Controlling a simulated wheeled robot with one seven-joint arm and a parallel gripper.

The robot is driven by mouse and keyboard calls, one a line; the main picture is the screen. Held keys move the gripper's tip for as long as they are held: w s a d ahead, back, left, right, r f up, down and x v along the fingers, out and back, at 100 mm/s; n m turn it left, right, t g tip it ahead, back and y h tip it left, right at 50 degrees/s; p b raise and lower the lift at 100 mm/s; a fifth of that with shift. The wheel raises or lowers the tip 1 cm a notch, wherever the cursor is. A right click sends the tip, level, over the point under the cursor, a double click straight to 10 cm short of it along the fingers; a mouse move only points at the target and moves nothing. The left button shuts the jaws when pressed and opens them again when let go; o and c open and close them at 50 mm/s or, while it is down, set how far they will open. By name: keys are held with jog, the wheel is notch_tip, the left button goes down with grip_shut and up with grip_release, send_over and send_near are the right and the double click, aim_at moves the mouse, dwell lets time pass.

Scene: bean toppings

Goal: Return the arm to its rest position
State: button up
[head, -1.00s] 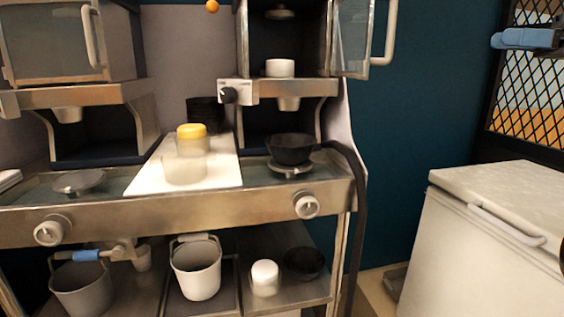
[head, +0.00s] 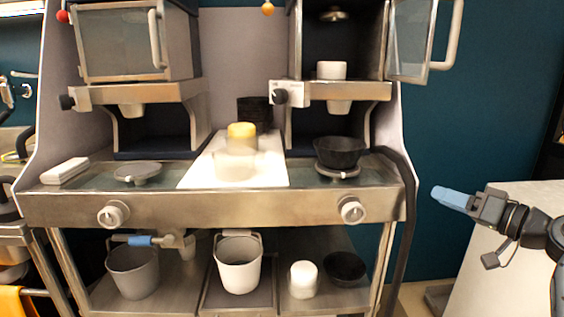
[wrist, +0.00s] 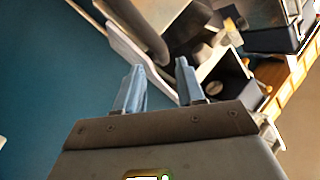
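My gripper (head: 437,192) shows at the right of the head view, with blue fingers pointing left. It hangs in front of the teal wall and the white chest (head: 470,265), to the right of the metal workstation (head: 230,207). In the wrist view, the two blue fingers of my gripper (wrist: 158,68) stand apart with nothing between them. The arm's dark links run out of the head view at the right edge.
On the workstation are a white board (head: 197,175), a yellow-topped container (head: 241,137) and a black bowl (head: 338,152). Buckets (head: 238,265) stand on the lower shelf. An open glass door (head: 411,40) sticks out at upper right. A black hose (head: 405,230) hangs at the right side.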

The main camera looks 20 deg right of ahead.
jog(key=s+a+f+m+g+h, duration=0.2)
jog(key=s+a+f+m+h, duration=0.15)
jog(key=a+f, duration=0.85)
jog(key=s+a+f+g+h, duration=0.1)
jog(key=s+a+f+h, duration=0.1)
jog(key=s+a+f, duration=0.65)
jog(key=s+a+n, duration=0.1)
jog(key=s+a, duration=0.2)
jog(key=s, duration=0.5)
jog(key=s+a+n, duration=0.2)
jog(key=s+a, duration=0.1)
jog(key=s, duration=0.4)
jog(key=s+a+r+n, duration=0.2)
jog(key=s+r, duration=0.2)
jog(key=s, duration=0.2)
jog(key=s+a+r+n+y, duration=0.1)
jog(key=s+a+r+n, duration=0.1)
jog(key=s+r, duration=0.2)
jog(key=s, duration=0.2)
jog(key=shift+s+a+r+t+p, duration=0.3)
jog(key=shift+a+r+t+p, duration=0.1)
